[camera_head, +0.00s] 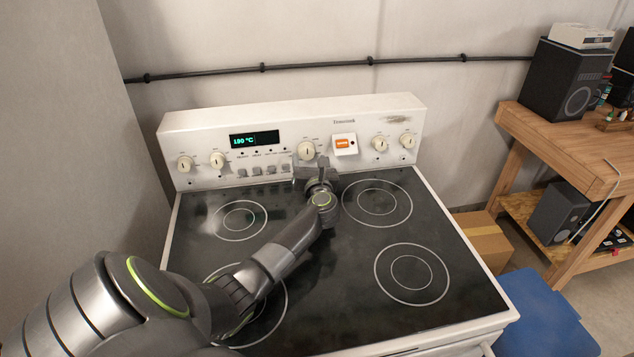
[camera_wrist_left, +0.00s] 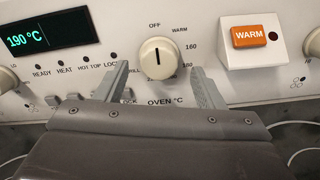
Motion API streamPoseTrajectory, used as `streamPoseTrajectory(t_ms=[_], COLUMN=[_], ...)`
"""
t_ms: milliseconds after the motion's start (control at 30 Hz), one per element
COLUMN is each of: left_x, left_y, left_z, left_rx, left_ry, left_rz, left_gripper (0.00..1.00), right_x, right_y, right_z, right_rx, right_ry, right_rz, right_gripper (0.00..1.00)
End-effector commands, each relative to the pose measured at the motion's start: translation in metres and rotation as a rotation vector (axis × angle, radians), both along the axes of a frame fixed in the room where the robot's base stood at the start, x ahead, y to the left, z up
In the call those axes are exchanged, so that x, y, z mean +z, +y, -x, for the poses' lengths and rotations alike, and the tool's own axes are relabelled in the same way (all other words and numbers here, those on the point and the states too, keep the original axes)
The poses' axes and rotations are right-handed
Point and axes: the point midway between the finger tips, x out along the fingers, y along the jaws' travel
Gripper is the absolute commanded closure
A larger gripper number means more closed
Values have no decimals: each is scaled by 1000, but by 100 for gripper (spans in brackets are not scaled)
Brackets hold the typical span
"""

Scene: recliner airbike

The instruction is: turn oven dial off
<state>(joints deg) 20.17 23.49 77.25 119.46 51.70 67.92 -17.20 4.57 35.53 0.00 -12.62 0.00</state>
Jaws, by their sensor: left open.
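The oven dial (camera_head: 306,150) is a round cream knob in the middle of the stove's back panel. In the wrist view the dial (camera_wrist_left: 158,57) carries a dark, nearly vertical line, with OFF printed above it and OVEN °C below. My left gripper (camera_head: 311,169) is in front of the panel, just below the dial. In the wrist view its open fingers (camera_wrist_left: 160,72) stand on either side of the dial's lower part. I cannot tell whether they touch it. The display (camera_wrist_left: 38,30) reads 190 °C. My right gripper is not in view.
An orange WARM switch (camera_wrist_left: 249,36) is right of the dial. Other knobs (camera_head: 380,144) line the panel. The black cooktop (camera_head: 330,260) is clear beneath my arm. A wooden bench (camera_head: 560,140) with speakers and a blue box (camera_head: 545,315) are at the right.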

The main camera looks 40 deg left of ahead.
Motion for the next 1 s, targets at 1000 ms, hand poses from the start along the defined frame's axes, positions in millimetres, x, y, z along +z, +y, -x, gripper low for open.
streamPoseTrajectory(t_ms=[1000], left_x=[0], left_y=[-119], left_z=[95], left_rx=[0], left_ry=[0], left_rz=[2], left_gripper=[37], right_x=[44], right_y=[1], right_z=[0], right_rx=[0], right_ry=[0], right_rz=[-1], right_gripper=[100])
